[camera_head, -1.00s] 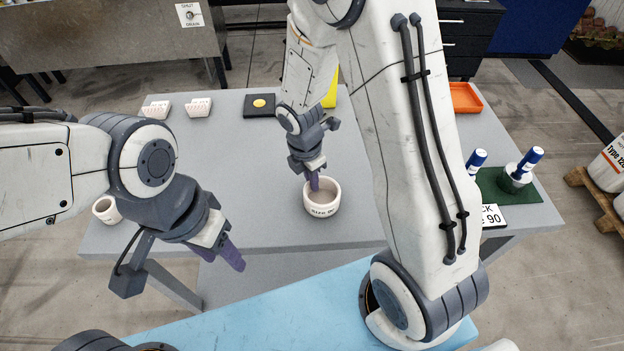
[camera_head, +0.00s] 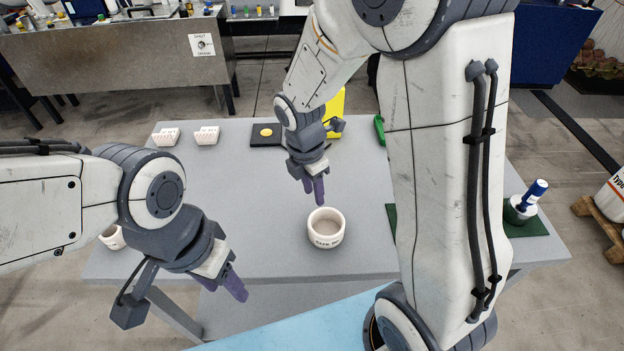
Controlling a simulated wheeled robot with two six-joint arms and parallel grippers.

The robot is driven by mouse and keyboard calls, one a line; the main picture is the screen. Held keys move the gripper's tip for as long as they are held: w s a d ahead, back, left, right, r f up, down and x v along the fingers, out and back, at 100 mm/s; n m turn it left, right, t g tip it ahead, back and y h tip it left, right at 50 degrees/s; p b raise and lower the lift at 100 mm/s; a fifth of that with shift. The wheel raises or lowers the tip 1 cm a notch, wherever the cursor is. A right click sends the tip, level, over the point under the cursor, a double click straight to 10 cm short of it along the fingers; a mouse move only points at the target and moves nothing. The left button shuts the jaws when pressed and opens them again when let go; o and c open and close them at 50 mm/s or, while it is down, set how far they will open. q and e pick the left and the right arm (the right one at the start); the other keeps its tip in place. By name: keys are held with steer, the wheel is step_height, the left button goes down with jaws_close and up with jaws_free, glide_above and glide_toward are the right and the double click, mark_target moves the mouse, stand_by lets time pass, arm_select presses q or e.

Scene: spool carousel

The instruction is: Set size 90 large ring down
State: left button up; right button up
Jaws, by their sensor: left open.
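A cream-white large ring (camera_head: 326,240) with dark lettering on its front stands upright on the grey table, near its front middle. The lettering is too small to read surely. My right gripper (camera_head: 314,192), with purple fingers, is above and slightly left of the ring, apart from it. Its fingers show a small gap with nothing between them. My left gripper (camera_head: 237,288) is open and empty, in front of the table's front edge.
Another cream ring (camera_head: 112,240) is at the table's left edge, partly behind my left arm. Two white blocks (camera_head: 206,136), a black tray (camera_head: 265,135) with a yellow disc and a yellow object (camera_head: 335,104) stand at the back. A blue-capped item (camera_head: 530,200) is on a green mat at right. The table's left middle is clear.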

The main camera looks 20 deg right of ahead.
steer(key=s+a+r+m+y, duration=0.1)
steer(key=s+a+r+m, duration=0.3)
steer(key=s+m, duration=0.3)
steer(key=s+a+r+m+y, duration=0.1)
steer(key=s+a+r+m, duration=0.3)
steer(key=s, duration=0.8)
steer(key=a+m, duration=0.2)
steer(key=m, duration=0.1)
steer(key=shift+a+m, duration=0.2)
steer(key=shift+m, duration=0.1)
